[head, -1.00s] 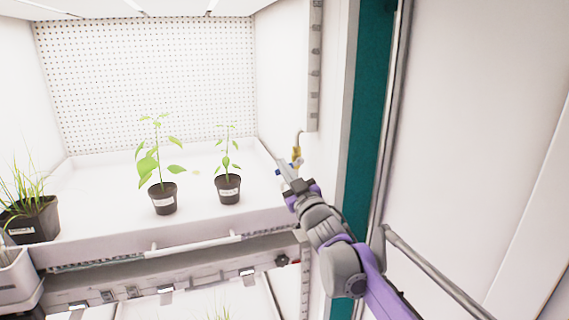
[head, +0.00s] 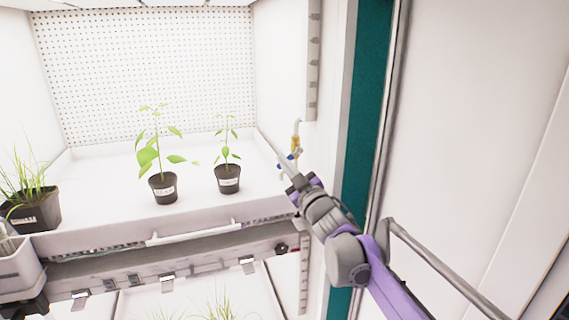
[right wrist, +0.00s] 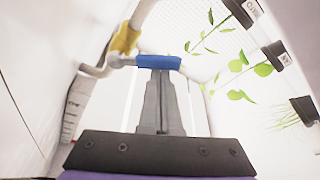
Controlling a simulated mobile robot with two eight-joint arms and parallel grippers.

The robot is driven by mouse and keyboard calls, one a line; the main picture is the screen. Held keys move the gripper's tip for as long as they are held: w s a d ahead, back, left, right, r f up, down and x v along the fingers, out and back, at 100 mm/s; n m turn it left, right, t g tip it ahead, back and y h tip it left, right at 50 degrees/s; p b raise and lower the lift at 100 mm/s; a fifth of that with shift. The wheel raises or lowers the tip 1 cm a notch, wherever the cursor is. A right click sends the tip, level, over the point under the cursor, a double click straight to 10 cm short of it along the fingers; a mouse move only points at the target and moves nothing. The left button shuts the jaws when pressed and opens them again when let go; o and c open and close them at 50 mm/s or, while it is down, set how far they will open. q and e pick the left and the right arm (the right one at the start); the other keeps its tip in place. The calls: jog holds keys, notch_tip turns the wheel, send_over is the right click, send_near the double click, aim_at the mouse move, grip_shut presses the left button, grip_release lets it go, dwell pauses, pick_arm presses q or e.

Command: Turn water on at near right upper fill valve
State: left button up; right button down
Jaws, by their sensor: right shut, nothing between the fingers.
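The fill valve has a yellow body (head: 295,142) on a thin pipe at the right wall of the upper chamber, with a small blue handle (head: 292,157) below it. In the right wrist view the yellow body (right wrist: 125,38) and the blue handle (right wrist: 158,62) show large. My right gripper (head: 287,168) is at the valve. In the right wrist view its shut fingers (right wrist: 161,78) are empty, with their tips right at the blue handle; they look to be touching it. The handle lies across the tips, not between them. My left gripper is not in view.
Two potted plants (head: 163,190) (head: 228,180) stand on the white upper shelf, with a grassy pot (head: 35,212) at the left. A white bin (head: 18,270) is at the lower left. A teal door-frame strip (head: 362,130) and a white panel (head: 480,130) bound the right side.

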notch_tip(320, 180, up, 4)
jog(key=s+a+p, duration=0.1)
jog(key=a+p, duration=0.1)
pick_arm(q)
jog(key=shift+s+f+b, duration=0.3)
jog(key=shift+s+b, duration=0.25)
jog(key=shift+b, duration=0.65)
pick_arm(e)
jog(key=v, duration=0.9)
jog(key=shift+s+d+f, duration=0.2)
jog(key=shift+d+f, duration=0.05)
jog(key=shift+f, duration=0.2)
